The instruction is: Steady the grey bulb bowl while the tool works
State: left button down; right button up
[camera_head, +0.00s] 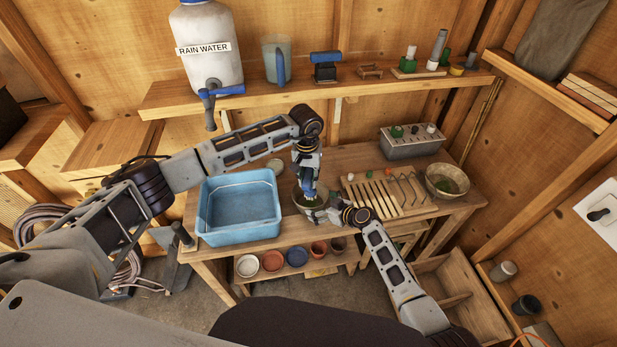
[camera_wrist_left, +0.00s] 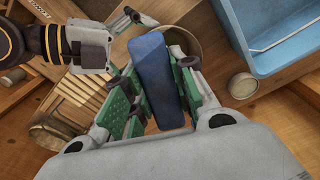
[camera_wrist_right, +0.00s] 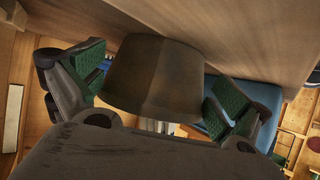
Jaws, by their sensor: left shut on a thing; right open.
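The grey bulb bowl (camera_head: 299,203) stands on the bench, right of the blue basin. My left gripper (camera_head: 308,172) is above it, shut on a tool with a blue handle (camera_wrist_left: 154,75). The tool points down at the bowl; its working end is hidden. My right gripper (camera_head: 336,211) is open at the bowl's near right side. In the right wrist view the bowl (camera_wrist_right: 152,78) fills the space between the two green-padded fingers. I cannot tell whether either pad touches it.
The blue basin (camera_head: 240,237) stands close on the left. A shelf (camera_head: 180,100) with a rain water tank (camera_head: 212,55) runs above the bench.

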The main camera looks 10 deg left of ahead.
jog(key=shift+w+a+f, duration=0.2)
jog(key=shift+w+a, duration=0.05)
jog(key=shift+a, duration=0.15)
grip_shut()
dwell(0.8)
jog(key=c, duration=0.6)
grip_release()
jog(key=shift+c, duration=0.2)
jog(key=shift+s, duration=0.1)
